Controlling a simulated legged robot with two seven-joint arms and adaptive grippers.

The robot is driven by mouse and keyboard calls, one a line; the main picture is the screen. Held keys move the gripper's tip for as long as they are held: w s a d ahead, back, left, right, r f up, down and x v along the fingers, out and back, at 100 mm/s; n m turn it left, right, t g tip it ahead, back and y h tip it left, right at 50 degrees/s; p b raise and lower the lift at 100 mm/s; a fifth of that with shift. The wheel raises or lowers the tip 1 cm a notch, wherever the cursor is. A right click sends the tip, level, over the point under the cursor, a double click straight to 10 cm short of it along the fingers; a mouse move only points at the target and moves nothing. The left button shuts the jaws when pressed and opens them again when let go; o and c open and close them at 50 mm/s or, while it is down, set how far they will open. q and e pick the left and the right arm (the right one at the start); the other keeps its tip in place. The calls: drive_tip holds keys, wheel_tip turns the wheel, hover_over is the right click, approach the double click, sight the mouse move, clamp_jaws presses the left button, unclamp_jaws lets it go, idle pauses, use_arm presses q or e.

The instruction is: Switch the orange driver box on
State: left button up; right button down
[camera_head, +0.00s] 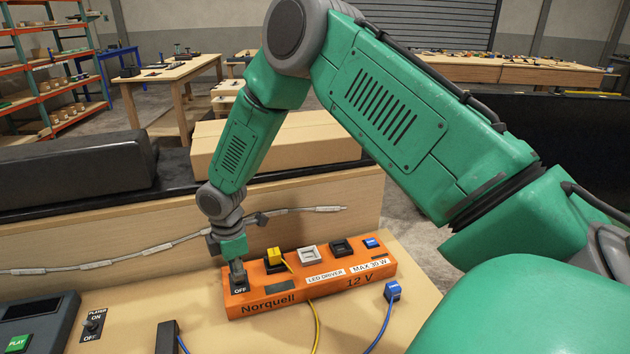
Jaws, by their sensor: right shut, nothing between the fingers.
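The orange driver box (340,292) lies on the wooden table, marked "Norquell", "LED DRIVER", "MAX 30 W" and "12 V". A black plate with the word "OFF" (240,290) is at its left end. My right gripper (238,278) is shut and empty, pointing down at this plate. It covers most of the plate, so the switch's position is hidden, and I cannot tell whether the fingers touch it. A yellow plug (273,255) with a yellow cable sits on the box beside my gripper. My left gripper is not in view.
A player switch (93,322) and a console with a green PLAY button (17,344) are at the left. A light strip (160,247) runs along the wooden panel (345,205) behind.

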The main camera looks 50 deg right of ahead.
drive_tip(key=shift+w+d, duration=0.2)
drive_tip(key=shift+w, duration=0.05)
drive_tip(key=shift+s, duration=0.1)
drive_tip(key=r+p, duration=0.2)
drive_tip(key=shift+a+r+p, duration=0.2)
drive_tip(key=shift+r+p, duration=0.1)
drive_tip(key=shift+r, duration=0.05)
drive_tip(key=r+p, duration=0.2)
drive_tip(key=r, duration=0.1)
drive_tip(key=r+p, duration=0.1)
drive_tip(key=p, duration=0.1)
drive_tip(key=shift+s+a+r, duration=0.1)
drive_tip(key=shift+s+r, duration=0.05)
drive_tip(key=shift+s, duration=0.2)
